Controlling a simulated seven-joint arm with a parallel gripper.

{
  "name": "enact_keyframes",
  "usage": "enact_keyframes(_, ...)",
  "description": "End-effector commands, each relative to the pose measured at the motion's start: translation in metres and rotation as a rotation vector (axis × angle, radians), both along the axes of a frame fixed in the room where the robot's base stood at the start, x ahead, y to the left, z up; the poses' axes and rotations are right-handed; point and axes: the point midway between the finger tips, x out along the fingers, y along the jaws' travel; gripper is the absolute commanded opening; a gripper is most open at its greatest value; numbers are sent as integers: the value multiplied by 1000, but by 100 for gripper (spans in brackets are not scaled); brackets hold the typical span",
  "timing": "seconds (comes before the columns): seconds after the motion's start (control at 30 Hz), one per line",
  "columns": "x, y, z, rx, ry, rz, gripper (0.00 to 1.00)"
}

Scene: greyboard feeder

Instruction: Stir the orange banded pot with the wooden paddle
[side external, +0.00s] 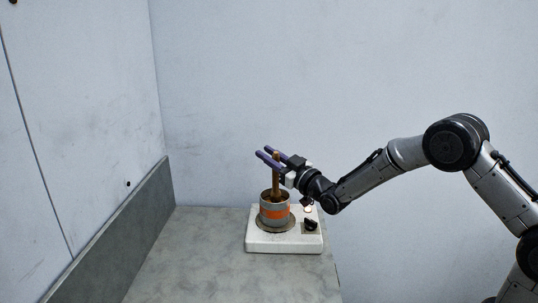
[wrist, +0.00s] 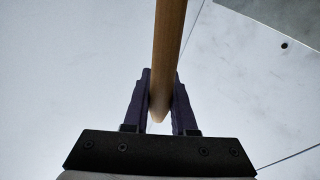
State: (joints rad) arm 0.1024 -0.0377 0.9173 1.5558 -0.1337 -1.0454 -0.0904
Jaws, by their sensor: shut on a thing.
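The orange banded pot (side external: 275,211) is grey with an orange band and stands on a white hot plate (side external: 284,243). The wooden paddle (side external: 276,177) stands nearly upright with its lower end inside the pot. My gripper (side external: 268,155) has purple fingers and is above the pot, shut on the paddle's upper shaft. In the wrist view the paddle (wrist: 168,50) runs between the two fingers (wrist: 160,95). The paddle's lower end is hidden by the pot wall, and the pot does not show in the wrist view.
The hot plate has a black knob (side external: 310,224) at its right and sits near the right edge of the grey table (side external: 200,262). The table is bare to the left, up to a low grey board (side external: 120,232) along the wall.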

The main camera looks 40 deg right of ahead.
Motion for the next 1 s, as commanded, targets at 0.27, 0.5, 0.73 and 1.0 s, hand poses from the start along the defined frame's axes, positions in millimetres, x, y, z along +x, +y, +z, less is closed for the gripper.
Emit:
enact_keyframes(0.27,0,0,5,0,-2,0,0)
enact_keyframes(0.5,0,0,21,-1,-2,0,0)
enact_keyframes(0.73,0,0,35,-1,-2,0,0)
enact_keyframes(1.0,0,0,52,-1,-3,0,0)
